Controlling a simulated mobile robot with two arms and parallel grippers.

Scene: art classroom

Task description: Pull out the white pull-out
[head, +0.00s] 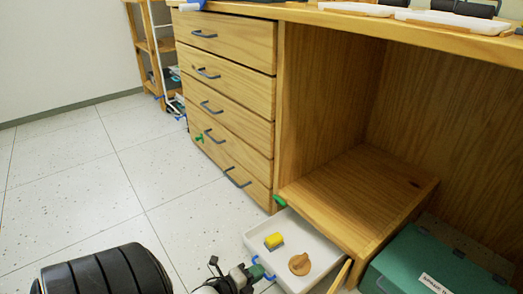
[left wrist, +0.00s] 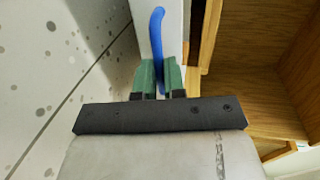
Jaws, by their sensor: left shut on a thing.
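The white pull-out (head: 318,248) is a shallow tray low under the desk, standing out from beneath a wooden box. A yellow block (head: 274,241) and a round wooden piece (head: 299,264) lie in it. Its blue handle (left wrist: 157,27) is on its front. My left gripper (head: 259,272) is at that front, and its green fingers (left wrist: 159,76) are shut on the handle in the left wrist view. The fingers hide part of the handle. My right gripper is in neither view.
A wooden drawer stack (head: 232,88) with dark handles stands at the left, its drawers closed or nearly so. A green box (head: 425,262) stands right of the pull-out. White trays (head: 455,20) lie on the desk. The tiled floor (head: 75,190) at left is clear.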

